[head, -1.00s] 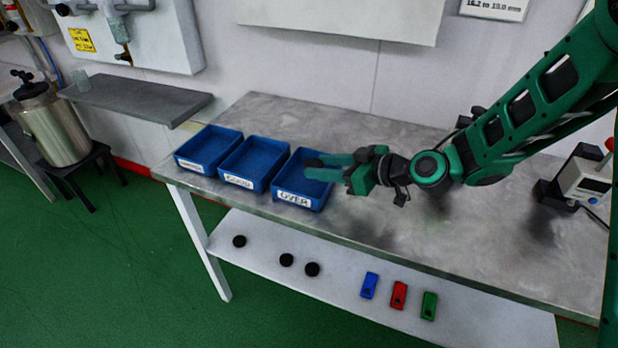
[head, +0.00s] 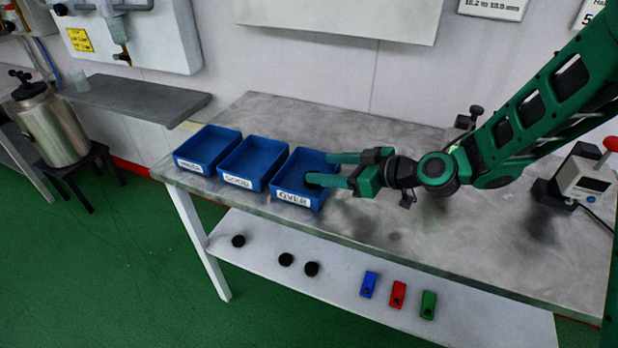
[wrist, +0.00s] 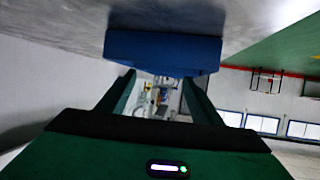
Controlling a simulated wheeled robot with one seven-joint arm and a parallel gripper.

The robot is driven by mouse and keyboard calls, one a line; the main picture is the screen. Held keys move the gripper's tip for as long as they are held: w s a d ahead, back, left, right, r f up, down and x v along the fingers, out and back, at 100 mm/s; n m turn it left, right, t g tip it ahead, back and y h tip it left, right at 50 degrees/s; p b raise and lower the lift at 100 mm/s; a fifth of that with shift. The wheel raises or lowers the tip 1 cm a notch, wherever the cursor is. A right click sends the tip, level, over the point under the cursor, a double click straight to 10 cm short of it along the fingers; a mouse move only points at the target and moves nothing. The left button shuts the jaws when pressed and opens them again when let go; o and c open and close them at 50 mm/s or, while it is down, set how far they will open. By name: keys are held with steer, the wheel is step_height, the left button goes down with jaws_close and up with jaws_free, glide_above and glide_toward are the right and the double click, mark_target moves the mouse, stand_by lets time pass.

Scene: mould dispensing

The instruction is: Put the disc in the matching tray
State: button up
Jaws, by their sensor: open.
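Three blue trays stand in a row on the grey bench, with labels that read as UNDER (head: 192,166), GOOD (head: 238,182) and OVER (head: 293,198). My gripper (head: 319,169) is open, its green fingers spread over the right part of the OVER tray. In the wrist view a blue tray wall (wrist: 165,48) lies just beyond the open fingers (wrist: 158,78), with no disc between them. A dark spot shows at the nearer fingertip in the head view; I cannot tell whether it is the disc in the tray or part of the finger.
Three black round pieces (head: 286,259) lie on the lower shelf (head: 335,277), beside blue, red and green blocks (head: 398,294). A gauge device (head: 583,180) with a red knob stands at the bench's right. The bench between it and the trays is clear below my arm.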

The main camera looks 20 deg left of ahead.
steer(key=v, duration=0.9)
steer(key=shift+d, duration=0.1)
